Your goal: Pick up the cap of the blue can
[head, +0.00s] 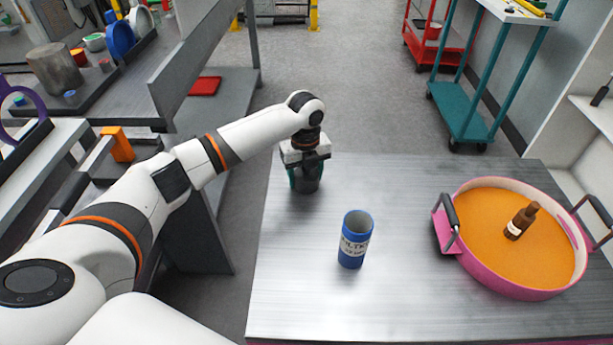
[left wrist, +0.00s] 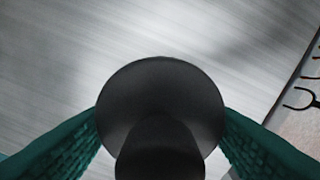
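The blue can (head: 355,240) stands upright on the metal table with its top open and a pale printed label on its side. A black round cap (head: 308,181) with a knob sits between the teal fingers of my left gripper (head: 306,178), behind and left of the can. In the left wrist view the cap (left wrist: 160,95) fills the space between the fingers (left wrist: 160,140), which meet its sides with no visible gap. The cap is at or close to the tabletop; I cannot tell whether it touches. My right gripper is not in view.
The metal table (head: 410,300) is clear around the can. A pink round tray (head: 500,283) with an orange inside and dark handles stands at the right, holding a brown bottle (head: 521,221). A grey bench (head: 205,70) is at the left. A teal cart (head: 460,110) stands behind.

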